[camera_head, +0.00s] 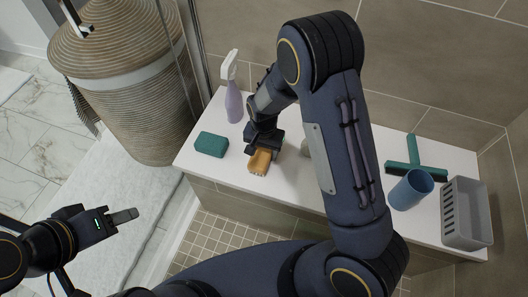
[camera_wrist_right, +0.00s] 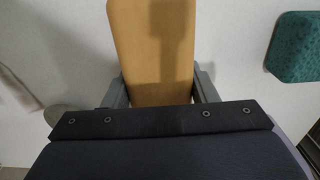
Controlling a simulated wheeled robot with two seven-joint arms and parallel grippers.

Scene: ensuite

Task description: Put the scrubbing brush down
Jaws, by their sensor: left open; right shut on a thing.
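The scrubbing brush (camera_head: 260,162) has a tan wooden body with pale bristles showing at its near end. My right gripper (camera_head: 262,145) is shut on it, just over the white bench top (camera_head: 292,192) in the head view. In the right wrist view the brush's tan back (camera_wrist_right: 152,45) lies between the two grey fingers (camera_wrist_right: 158,88). I cannot tell whether the brush touches the bench. My left gripper (camera_head: 125,214) is open and empty, away at the lower left over the floor.
A green sponge (camera_head: 211,145) and a purple spray bottle (camera_head: 233,88) are left of the brush. A wicker hamper (camera_head: 130,80) stands left.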

